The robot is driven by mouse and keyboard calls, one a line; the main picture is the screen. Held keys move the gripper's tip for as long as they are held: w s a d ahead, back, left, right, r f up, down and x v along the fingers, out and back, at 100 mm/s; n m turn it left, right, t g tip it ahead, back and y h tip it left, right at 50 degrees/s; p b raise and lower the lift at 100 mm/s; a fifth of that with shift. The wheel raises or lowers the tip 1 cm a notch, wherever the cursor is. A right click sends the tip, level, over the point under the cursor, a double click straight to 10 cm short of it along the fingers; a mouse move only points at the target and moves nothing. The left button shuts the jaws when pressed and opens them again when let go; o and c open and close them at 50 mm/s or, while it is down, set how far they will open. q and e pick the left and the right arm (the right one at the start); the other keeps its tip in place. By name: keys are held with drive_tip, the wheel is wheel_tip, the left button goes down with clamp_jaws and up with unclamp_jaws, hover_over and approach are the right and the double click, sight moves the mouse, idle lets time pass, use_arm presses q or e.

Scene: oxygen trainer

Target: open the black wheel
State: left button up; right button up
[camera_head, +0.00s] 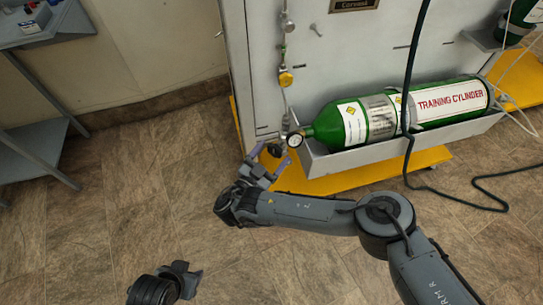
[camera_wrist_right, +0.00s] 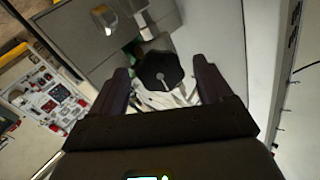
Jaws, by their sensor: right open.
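The black wheel (camera_head: 274,150) sits at the left end of the green training cylinder (camera_head: 376,118), near a round gauge (camera_head: 295,140). In the right wrist view the wheel (camera_wrist_right: 158,72) is a dark many-sided knob with a pale centre, showing between the two fingers. My right gripper (camera_head: 267,163) is open just in front of the wheel. In the right wrist view its fingers (camera_wrist_right: 159,70) stand to either side of the wheel with gaps; contact is not seen. My left gripper (camera_head: 184,275) is low over the floor, far from the wheel; its jaws are unclear.
The cylinder lies in a grey trough (camera_head: 400,145) above a yellow base (camera_head: 370,172). A dark hose (camera_head: 409,90) hangs across the cylinder and runs onto the floor. A grey shelf unit (camera_head: 30,160) stands at left. The floor (camera_head: 140,190) between is clear.

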drive_tip(key=shift+w+d, duration=0.1)
drive_tip(key=shift+w, duration=0.1)
drive_tip(key=shift+s, duration=0.1)
drive_tip(key=c, duration=1)
drive_tip(key=shift+c, duration=0.2)
